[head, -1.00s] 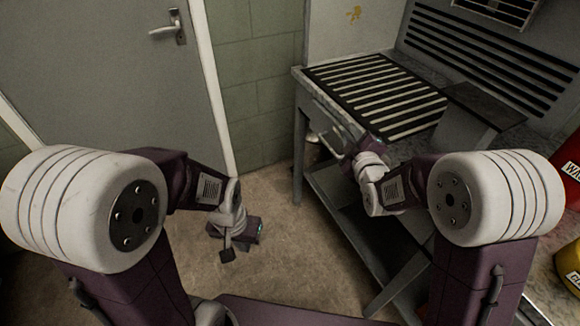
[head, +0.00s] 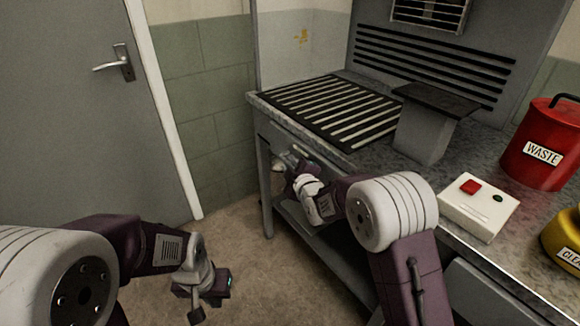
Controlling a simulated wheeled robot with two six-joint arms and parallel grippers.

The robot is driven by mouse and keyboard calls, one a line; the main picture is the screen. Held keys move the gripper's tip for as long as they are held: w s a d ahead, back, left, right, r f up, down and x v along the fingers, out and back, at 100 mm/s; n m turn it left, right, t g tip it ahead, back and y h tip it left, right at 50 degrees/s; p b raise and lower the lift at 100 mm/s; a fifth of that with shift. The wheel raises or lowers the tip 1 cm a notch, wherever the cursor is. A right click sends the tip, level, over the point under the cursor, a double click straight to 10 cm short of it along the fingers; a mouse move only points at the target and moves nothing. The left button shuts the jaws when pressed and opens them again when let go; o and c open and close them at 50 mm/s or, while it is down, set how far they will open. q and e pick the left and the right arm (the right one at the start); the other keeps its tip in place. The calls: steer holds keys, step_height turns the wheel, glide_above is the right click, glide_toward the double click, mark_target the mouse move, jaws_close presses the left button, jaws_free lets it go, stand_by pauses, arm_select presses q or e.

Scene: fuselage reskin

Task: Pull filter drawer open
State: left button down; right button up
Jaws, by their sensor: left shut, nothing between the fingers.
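The filter drawer's grey front (head: 275,132) is set in the front of the bench, below the slatted grille. My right gripper (head: 290,160) is at this drawer front, near its handle. The gripper's own body and the wrist cover its fingertips and most of the handle, so I cannot tell whether it grips. No clear gap shows between the drawer front and the bench. My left gripper (head: 222,284) hangs low over the floor, away from the bench, shut and empty.
The bench top carries a slatted grille (head: 335,108), a dark-topped grey block (head: 425,130), a white box with a red button (head: 480,205), a red WASTE can (head: 545,150) and a yellow container (head: 567,240). A grey door (head: 70,120) stands left. Floor (head: 245,250) before the bench is clear.

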steer(key=shift+w, duration=0.15)
jaws_close()
stand_by(1.4)
